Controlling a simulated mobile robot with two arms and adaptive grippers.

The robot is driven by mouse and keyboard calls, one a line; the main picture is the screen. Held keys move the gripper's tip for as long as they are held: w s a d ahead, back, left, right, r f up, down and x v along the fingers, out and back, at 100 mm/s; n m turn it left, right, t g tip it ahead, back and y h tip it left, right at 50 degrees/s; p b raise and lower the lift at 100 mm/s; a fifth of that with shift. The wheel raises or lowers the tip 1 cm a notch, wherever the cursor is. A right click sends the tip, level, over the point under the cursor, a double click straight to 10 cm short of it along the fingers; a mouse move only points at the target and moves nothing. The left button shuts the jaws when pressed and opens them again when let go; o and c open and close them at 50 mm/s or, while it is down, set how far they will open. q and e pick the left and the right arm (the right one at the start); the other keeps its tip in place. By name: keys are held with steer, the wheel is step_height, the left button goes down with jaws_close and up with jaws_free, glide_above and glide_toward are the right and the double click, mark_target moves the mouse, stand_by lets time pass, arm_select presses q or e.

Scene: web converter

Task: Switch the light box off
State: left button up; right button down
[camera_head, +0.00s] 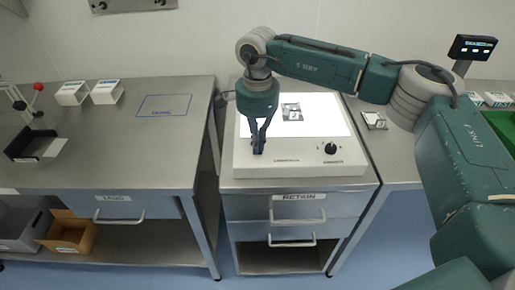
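The light box (300,163) is a pale slab on the middle bench, and its top panel (325,118) glows bright white. A small dark sample with a label (291,112) lies on the lit panel. A black knob (331,148) sits at the right of the box's front strip. My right gripper (258,150) points down over the left part of that strip, its fingers together and apparently empty. It hides the spot beneath it, and I cannot tell whether it touches the box. My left gripper is out of view.
A small tagged item (374,120) lies right of the box. The left bench holds two white-and-green boxes (89,92), a blue outlined area (164,105) and a dark tray (34,146). A small display (472,47) stands at the right. Drawers marked RETAIN (298,207) are below.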

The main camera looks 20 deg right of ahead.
steer(key=shift+s+f+b, duration=0.1)
steer(key=shift+f+b, duration=0.25)
steer(key=shift+f, duration=0.15)
steer(key=shift+r+p, duration=0.6)
steer(key=shift+r, duration=0.3)
steer(key=shift+r+p, duration=1.4)
steer(key=shift+r, duration=1.25)
steer(key=shift+f, duration=0.1)
